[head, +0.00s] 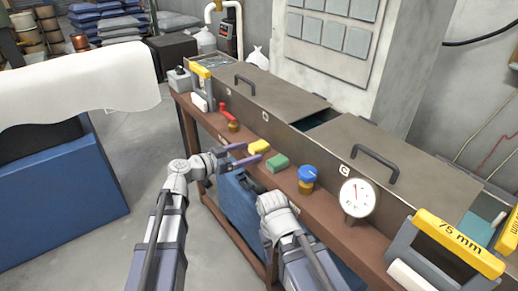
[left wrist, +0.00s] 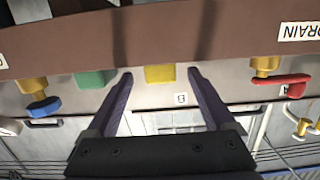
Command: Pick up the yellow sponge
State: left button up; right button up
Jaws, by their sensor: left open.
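The yellow sponge (head: 259,146) is a small block on the brown ledge in front of the grey metal boxes. My left gripper (head: 252,152) is open, with its purple fingers reaching toward the sponge from the left. In the left wrist view the sponge (left wrist: 159,73) shows between the two spread fingertips (left wrist: 160,76), with a gap on each side. I cannot tell whether the fingers reach fully around it.
A green block (head: 278,163) sits close right of the sponge, then a blue-capped brass valve (head: 307,178) and a round gauge (head: 357,198). A red-handled valve (head: 230,120) stands to the left. A blue case (head: 238,205) is below the ledge (head: 330,228).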

aim_at(259, 147)
pick_arm(q)
jog(key=x, duration=0.5)
jog(key=shift+w+r, duration=0.1)
jog(key=shift+c, duration=0.4)
grip_shut()
